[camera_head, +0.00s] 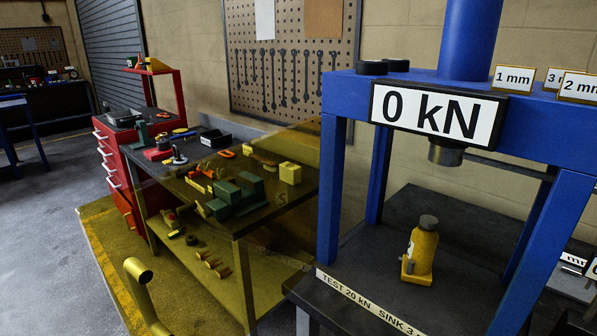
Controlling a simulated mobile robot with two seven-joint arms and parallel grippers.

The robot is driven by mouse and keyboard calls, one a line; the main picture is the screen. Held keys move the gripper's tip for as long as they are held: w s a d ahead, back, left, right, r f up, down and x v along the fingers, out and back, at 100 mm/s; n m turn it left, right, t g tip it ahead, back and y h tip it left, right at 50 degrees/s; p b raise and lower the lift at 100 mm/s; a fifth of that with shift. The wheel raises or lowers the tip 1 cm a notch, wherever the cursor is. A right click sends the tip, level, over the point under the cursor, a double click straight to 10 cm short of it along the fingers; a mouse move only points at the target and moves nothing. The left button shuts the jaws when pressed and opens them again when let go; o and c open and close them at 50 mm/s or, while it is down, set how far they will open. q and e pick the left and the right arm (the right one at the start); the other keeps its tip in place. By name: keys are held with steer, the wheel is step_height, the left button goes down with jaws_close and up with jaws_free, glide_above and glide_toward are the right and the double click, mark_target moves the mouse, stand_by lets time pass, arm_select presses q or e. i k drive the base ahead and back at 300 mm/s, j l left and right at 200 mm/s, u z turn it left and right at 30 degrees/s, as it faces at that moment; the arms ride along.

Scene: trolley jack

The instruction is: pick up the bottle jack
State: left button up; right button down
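The bottle jack (423,252) is yellow with a dark round top. It stands upright on the dark bed (365,262) of the blue press (345,105). The press ram (446,155) hangs above it, with a clear gap between them. Neither of my grippers shows in the head view.
Blue press posts (331,190) stand on both sides of the jack. A sign (437,115) reads "0 kN". Left of the press is a workbench (245,220) with a green vise, seen through an amber see-through panel. A yellow bent tube (140,275) rises at the lower left.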

mark_target(417, 269)
steer(key=j+z, duration=0.1)
steer(key=z, duration=0.25)
steer(key=j+z, duration=0.15)
steer(key=z, duration=0.2)
steer(key=k+j+z, duration=0.25)
steer(key=j, duration=0.15)
steer(key=j+z, duration=0.2)
steer(key=j, duration=0.25)
steer(key=k+j, duration=0.2)
steer(key=j, duration=0.2)
steer(key=k+j+z, duration=0.1)
steer(key=j, duration=0.3)
steer(key=k+j, duration=0.3)
steer(key=j+z, duration=0.05)
steer(key=j, duration=0.05)
